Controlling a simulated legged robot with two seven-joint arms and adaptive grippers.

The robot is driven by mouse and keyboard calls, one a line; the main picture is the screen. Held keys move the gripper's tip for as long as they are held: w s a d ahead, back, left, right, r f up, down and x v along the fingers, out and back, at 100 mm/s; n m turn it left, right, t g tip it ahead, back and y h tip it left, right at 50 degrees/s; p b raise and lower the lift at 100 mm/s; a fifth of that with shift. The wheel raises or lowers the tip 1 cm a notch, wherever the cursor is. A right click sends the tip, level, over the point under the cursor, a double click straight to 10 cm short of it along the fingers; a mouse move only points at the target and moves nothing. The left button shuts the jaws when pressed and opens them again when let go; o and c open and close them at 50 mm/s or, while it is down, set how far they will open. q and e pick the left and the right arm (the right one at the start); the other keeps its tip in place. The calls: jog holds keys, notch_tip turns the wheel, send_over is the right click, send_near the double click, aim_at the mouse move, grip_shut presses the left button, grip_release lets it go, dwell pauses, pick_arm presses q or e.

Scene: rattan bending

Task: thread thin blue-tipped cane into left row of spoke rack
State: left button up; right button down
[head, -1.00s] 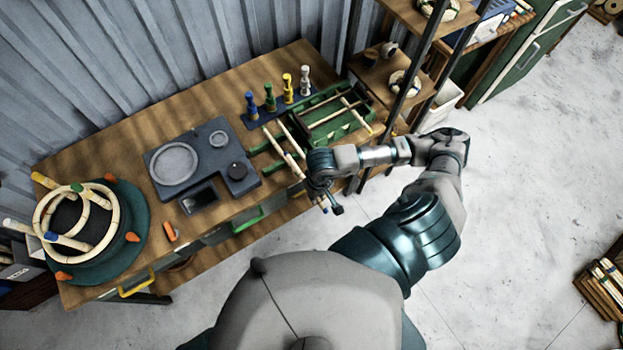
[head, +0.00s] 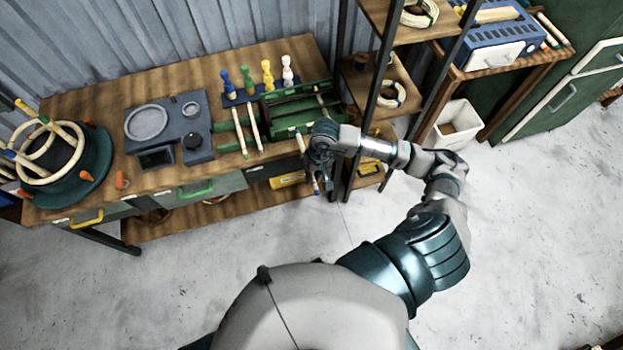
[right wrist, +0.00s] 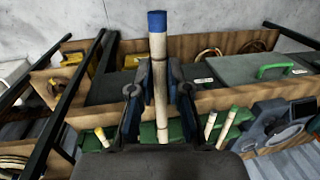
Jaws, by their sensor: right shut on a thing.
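My right gripper (right wrist: 158,90) is shut on a pale cane (right wrist: 158,65) with a blue end, which points up in the right wrist view. In the head view my right gripper (head: 318,175) is at the right front of the bench, and the cane is mostly hidden by it. A green rack (head: 297,108) stands on the bench to the left of and behind the gripper, apart from it. Which part is the left row cannot be told. My left gripper is out of view.
Coloured pegs (head: 267,75) stand behind. A black-framed shelf (head: 375,105) stands close to the right of my gripper. The floor in front is clear.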

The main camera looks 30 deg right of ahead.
jog(key=shift+w+f+b, duration=0.2)
jog(key=shift+f+b, duration=0.1)
jog(key=shift+f, duration=0.75)
pick_arm(q)
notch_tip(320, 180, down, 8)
jog(key=b, duration=0.7)
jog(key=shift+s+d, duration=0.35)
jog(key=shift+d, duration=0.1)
pick_arm(e)
jog(key=w+d+f, duration=0.1)
jog(key=w+f, duration=0.3)
jog(key=w, duration=0.1)
jog(key=shift+w, duration=0.3)
